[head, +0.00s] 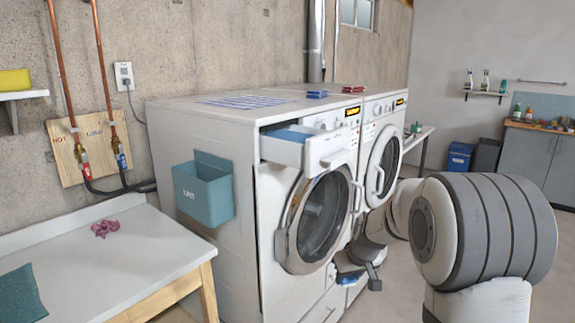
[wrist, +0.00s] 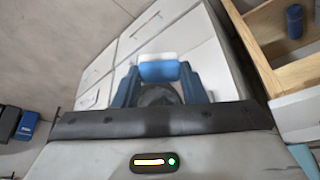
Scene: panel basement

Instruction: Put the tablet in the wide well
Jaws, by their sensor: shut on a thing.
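The tablet (wrist: 158,70), blue with a white layer, is between the two blue fingers of my gripper (wrist: 158,84) in the wrist view. My gripper is shut on it. In the head view my gripper (head: 348,279) is low in front of the washers, below the round door; I cannot clearly make out the tablet there. The detergent drawer (head: 325,147) is pulled out at the top of the near washer, above and left of my gripper. Its inside is blue, and its separate wells, including the wide well, cannot be told apart from here.
The near washer's round door (head: 318,220) is below the drawer. A teal lint bin (head: 203,190) hangs on the washer's side. A white-topped table (head: 100,265) stands at left with a pink cloth (head: 104,228). A blue bin (head: 459,157) stands at the back. Open floor lies at right.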

